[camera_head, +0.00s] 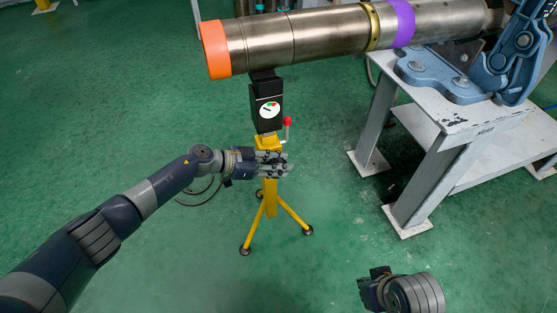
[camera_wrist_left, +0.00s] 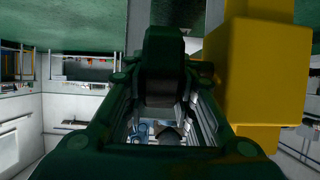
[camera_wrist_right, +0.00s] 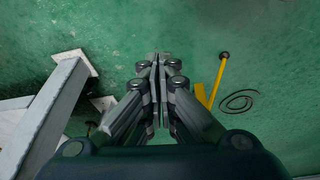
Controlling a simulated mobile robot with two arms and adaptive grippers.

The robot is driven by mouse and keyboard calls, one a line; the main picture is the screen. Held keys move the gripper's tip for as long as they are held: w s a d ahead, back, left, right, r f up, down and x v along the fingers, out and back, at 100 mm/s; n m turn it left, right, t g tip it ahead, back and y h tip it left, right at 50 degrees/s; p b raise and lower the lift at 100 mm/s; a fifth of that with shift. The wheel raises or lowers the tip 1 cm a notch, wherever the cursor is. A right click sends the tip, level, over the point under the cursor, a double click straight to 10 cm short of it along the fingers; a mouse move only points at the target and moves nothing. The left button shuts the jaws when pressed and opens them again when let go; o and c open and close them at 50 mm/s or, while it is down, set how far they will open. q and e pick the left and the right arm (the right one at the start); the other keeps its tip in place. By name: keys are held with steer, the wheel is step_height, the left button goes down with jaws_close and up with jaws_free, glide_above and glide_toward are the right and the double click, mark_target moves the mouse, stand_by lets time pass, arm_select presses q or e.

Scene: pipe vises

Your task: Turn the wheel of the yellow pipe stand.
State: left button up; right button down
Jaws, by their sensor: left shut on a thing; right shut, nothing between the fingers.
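The yellow pipe stand (camera_head: 270,200) stands on the floor on splayed legs, at the middle of the head view. Above its yellow post is a black block with a white dial (camera_head: 269,109), and a small red-knobbed lever (camera_head: 287,122) is beside it. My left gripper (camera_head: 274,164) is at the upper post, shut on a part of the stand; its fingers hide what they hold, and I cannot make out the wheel. In the left wrist view the yellow post (camera_wrist_left: 262,85) is close on the right. My right gripper (camera_wrist_right: 157,62) is shut and empty, low over the floor.
A metal pipe (camera_head: 330,32) with an orange end rests on the stand's head and runs right to a blue vise (camera_head: 452,80) on a grey table (camera_head: 440,190). A thin cable (camera_wrist_right: 238,101) lies on the floor near the stand. The green floor in front is clear.

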arm_select(q)
steer(key=p, duration=0.3)
steer(key=shift+r+y, duration=0.1)
steer(key=shift+y, duration=0.3)
steer(key=y+p, duration=0.1)
steer(key=p, duration=0.1)
steer(key=shift+d+g+p, duration=0.1)
steer(key=shift+g+p, duration=0.2)
steer(key=shift+f, duration=0.2)
arm_select(e)
steer(key=s+f, duration=0.2)
steer(key=f, duration=0.8)
steer(key=s+f+g, duration=0.1)
steer(key=s+f, duration=0.1)
steer(key=f, duration=0.9)
steer(key=shift+d, duration=0.1)
arm_select(q)
steer(key=o, duration=0.8)
arm_select(e)
steer(key=shift+w, duration=0.1)
arm_select(q)
steer(key=shift+r, duration=0.1)
steer(key=v, duration=1.2)
